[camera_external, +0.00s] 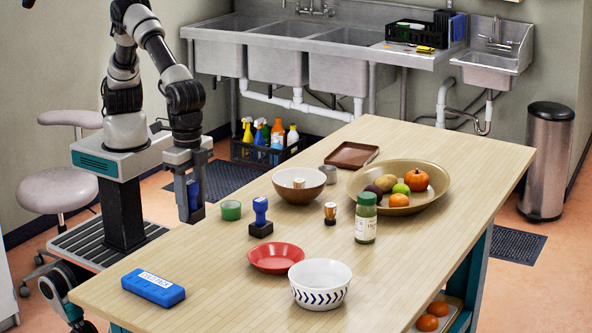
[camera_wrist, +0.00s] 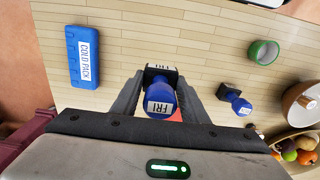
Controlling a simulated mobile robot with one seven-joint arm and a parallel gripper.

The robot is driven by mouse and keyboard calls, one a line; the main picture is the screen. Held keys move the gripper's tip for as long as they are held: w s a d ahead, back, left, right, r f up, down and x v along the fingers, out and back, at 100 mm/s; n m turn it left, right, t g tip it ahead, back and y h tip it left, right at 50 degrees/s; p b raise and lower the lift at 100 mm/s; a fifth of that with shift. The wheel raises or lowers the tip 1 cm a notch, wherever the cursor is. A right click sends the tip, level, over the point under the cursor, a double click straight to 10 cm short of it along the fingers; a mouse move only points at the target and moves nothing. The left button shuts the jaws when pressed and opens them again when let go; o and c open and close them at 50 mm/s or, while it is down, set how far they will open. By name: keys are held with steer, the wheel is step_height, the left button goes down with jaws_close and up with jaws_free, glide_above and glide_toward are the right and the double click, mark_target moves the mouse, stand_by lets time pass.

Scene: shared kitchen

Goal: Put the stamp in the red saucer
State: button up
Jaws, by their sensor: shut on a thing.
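My gripper (camera_external: 190,205) is at the table's left edge, pointing down, with its fingers closed around a blue-handled stamp (camera_wrist: 160,100) labelled FRI with a dark base. The held stamp shows only in part between the fingers in the external view (camera_external: 194,191). A second blue stamp (camera_external: 261,213) with a dark base stands upright on the table to the right; it also shows in the wrist view (camera_wrist: 237,102). The red saucer (camera_external: 276,259) lies empty in front of that second stamp. In the wrist view a small red patch shows behind the held stamp, mostly hidden.
A blue cold pack (camera_external: 153,288) lies at the front left. A patterned white bowl (camera_external: 320,300) touches or nearly touches the saucer. A green tape roll (camera_external: 231,210), brown bowl (camera_external: 299,190), jar (camera_external: 366,228) and fruit bowl (camera_external: 372,205) stand farther back. The table between cold pack and saucer is clear.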

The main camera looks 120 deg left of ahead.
steer(key=w+a+r+p, duration=0.1)
steer(key=w+a+p, duration=0.15)
steer(key=w, duration=0.45)
steer(key=w+a+r+p, duration=0.1)
steer(key=w+a+r, duration=0.1)
steer(key=w+a, duration=0.35)
glide_above(265, 261)
step_height(265, 261, down, 6)
steer(key=shift+a+f+p, duration=0.1)
steer(key=shift+f+p, duration=0.2)
steer(key=shift+f, duration=1.85)
steer(key=shift+f, duration=0.35)
steer(key=o, duration=1.2)
steer(key=shift+c, duration=0.2)
steer(key=shift+r, duration=0.1)
